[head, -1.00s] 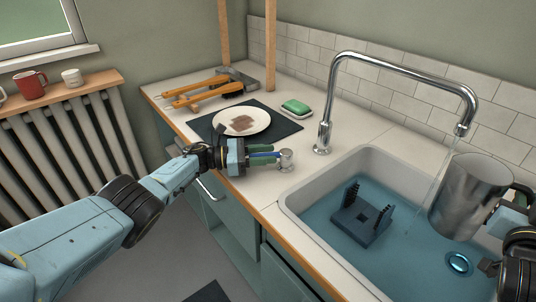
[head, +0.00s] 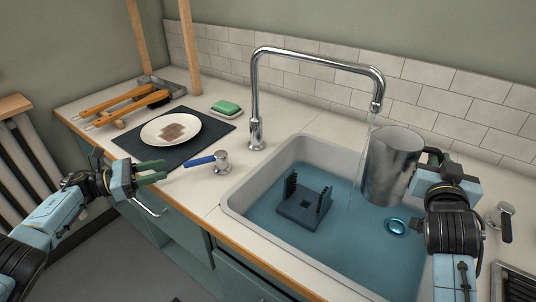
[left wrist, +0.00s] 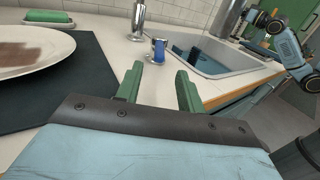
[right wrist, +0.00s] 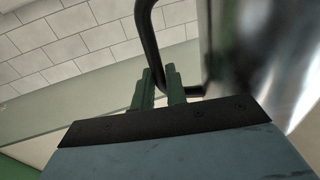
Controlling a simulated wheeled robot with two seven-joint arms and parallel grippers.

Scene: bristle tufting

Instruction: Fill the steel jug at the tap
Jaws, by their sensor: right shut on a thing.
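The steel jug (head: 390,168) hangs upright over the sink, just right of the spout end of the chrome tap (head: 318,62). My right gripper (head: 437,160) is shut on the jug's dark handle (right wrist: 148,40). A thin stream of water (head: 368,135) falls from the spout and appears to pass along the jug's left side; the jug's inside is hidden. The blue-levered valve (head: 222,162) stands left of the sink, its lever pointing left. My left gripper (head: 165,172) is open and empty, left of that lever and apart from it; its spread fingers also show in the left wrist view (left wrist: 158,88).
The sink (head: 240,205) holds bluish water, a dark bristled block (head: 303,208) and a drain (head: 396,227). A second lever valve (head: 504,218) stands at right. A plate (head: 170,130) on a dark mat, a green sponge (head: 226,107) and wooden-handled tools (head: 125,100) occupy the left counter.

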